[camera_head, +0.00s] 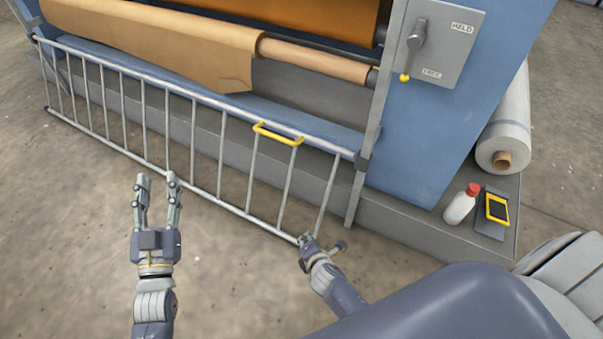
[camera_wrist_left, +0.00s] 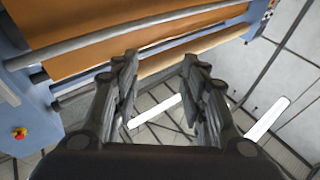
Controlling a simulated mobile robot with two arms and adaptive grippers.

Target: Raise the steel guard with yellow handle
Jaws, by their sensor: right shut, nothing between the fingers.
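The steel guard (camera_head: 222,106) is a barred frame in front of the press in the head view. It slants outward from its upper rail to a lower rail near the floor. Its yellow handle (camera_head: 278,133) sits on the upper rail, right of the middle. My left gripper (camera_head: 157,178) is open and empty, in front of the guard and left of the handle. Its spread fingers also show in the left wrist view (camera_wrist_left: 160,85). My right gripper (camera_head: 307,240) is shut by the guard's lower right corner, below the handle; I cannot tell whether it touches the rail.
The blue press carries brown sheet (camera_head: 165,38) on its rollers. A grey switch box (camera_head: 440,45) is on its right side panel. A white bottle (camera_head: 460,206), a yellow-black device (camera_head: 496,208) and a white roll (camera_head: 505,135) are at right. Concrete floor lies open at left.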

